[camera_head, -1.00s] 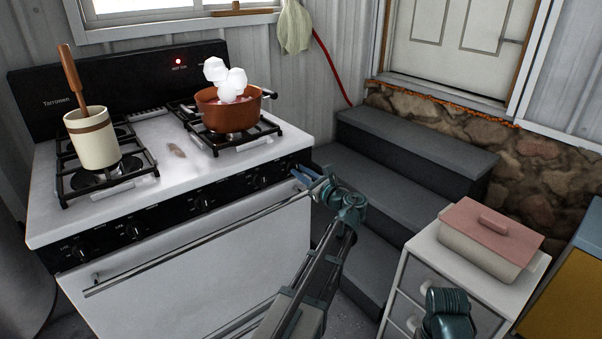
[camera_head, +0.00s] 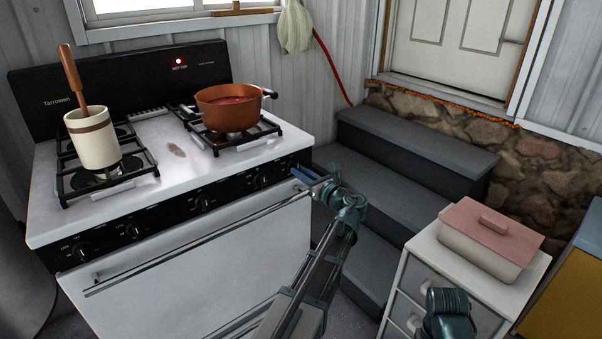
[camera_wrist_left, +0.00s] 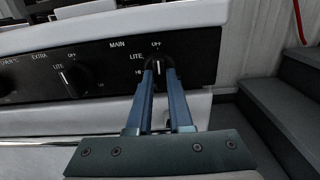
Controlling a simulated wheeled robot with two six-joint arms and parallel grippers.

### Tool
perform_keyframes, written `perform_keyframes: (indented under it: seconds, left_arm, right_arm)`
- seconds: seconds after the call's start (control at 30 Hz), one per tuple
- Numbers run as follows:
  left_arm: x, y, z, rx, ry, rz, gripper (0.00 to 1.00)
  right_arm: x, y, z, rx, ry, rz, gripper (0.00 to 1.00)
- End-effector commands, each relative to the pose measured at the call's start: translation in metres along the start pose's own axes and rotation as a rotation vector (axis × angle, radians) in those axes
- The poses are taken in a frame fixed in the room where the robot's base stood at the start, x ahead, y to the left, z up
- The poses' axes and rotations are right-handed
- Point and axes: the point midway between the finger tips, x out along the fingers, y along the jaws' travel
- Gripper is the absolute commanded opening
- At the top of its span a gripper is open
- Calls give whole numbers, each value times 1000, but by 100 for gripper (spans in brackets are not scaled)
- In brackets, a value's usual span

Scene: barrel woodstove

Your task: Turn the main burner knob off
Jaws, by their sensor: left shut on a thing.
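The main burner knob (camera_wrist_left: 158,64) is a black dial at the right end of the stove's front panel, under the label MAIN. Its white pointer line stands about upright, toward the OFF mark above it. My left gripper (camera_head: 302,174) reaches the panel from the right, and its blue fingers (camera_wrist_left: 156,82) are shut on the knob from both sides. The fingers cover the knob's lower part in the wrist view and the knob itself in the head view. The orange pot (camera_head: 228,108) with red contents sits on the right burner.
A cream crock (camera_head: 93,138) with a wooden handle stands on the left burner. The oven handle bar (camera_head: 200,247) runs below the knobs. Grey steps (camera_head: 385,185) rise right of the stove. A white cabinet with a pink-lidded dish (camera_head: 490,235) stands front right.

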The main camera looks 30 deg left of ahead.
Motion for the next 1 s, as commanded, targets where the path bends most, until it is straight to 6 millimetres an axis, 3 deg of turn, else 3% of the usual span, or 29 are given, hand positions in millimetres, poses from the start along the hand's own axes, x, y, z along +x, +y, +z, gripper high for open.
perform_keyframes:
  seconds: [0.07,0.1,0.27,0.53,0.67,1.0]
  left_arm:
    - [-1,1,-2,-1,5,0,0]
    - [-1,1,-2,-1,5,0,22]
    - [-1,1,-1,-1,3,0,49]
    - [-1,0,0,-1,1,0,49]
    - [-10,1,0,-1,1,-1,49]
    - [-81,1,0,-1,1,-5,49]
  right_arm:
    - [0,0,0,0,0,0,50]
    - [0,0,0,0,0,0,50]
    - [0,0,0,0,0,0,50]
    - [0,0,0,0,0,0,50]
    - [0,0,0,0,0,0,50]
    - [0,0,0,0,0,0,50]
